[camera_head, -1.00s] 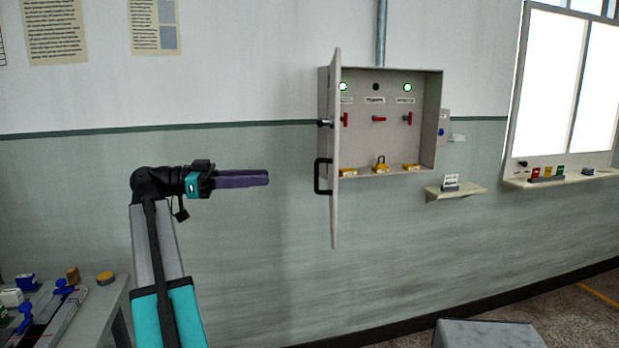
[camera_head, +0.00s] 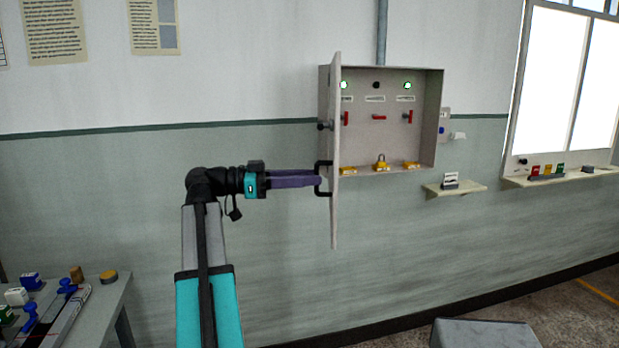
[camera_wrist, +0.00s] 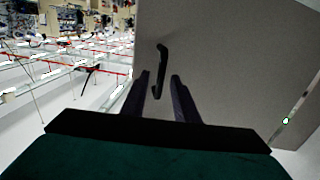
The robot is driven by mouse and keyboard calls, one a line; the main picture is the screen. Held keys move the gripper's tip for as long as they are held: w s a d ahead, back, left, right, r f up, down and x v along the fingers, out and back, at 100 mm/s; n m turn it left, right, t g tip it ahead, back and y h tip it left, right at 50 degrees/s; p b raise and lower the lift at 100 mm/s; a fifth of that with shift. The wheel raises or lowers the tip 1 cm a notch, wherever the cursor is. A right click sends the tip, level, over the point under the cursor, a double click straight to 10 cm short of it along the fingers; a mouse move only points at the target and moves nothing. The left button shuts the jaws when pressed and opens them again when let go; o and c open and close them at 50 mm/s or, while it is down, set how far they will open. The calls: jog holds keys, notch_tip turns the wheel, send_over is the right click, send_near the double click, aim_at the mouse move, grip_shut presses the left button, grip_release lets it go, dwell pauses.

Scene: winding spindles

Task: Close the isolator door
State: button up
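The isolator door (camera_head: 335,215) is a light grey panel hinged at the left of the wall-mounted isolator box (camera_head: 438,120). It stands open, seen nearly edge-on in the head view, and its flat face (camera_wrist: 225,60) fills much of the wrist view. A black bar handle (camera_head: 318,178) is on the door's left face. My gripper (camera_head: 318,180) has its long purple fingertips at the handle. In the wrist view the fingers (camera_wrist: 167,85) are apart, with the handle (camera_wrist: 160,70) between or just ahead of their tips. I cannot tell whether they touch it.
The box holds red switches, green lamps and yellow padlocks (camera_head: 381,163). A small shelf (camera_head: 455,189) and a window sill (camera_head: 560,180) are to the right. A workbench (camera_head: 100,300) is at lower left, and a grey box top (camera_head: 485,335) is at lower right.

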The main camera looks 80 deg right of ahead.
jog(key=shift+s+d, duration=0.15)
jog(key=shift+s, duration=0.35)
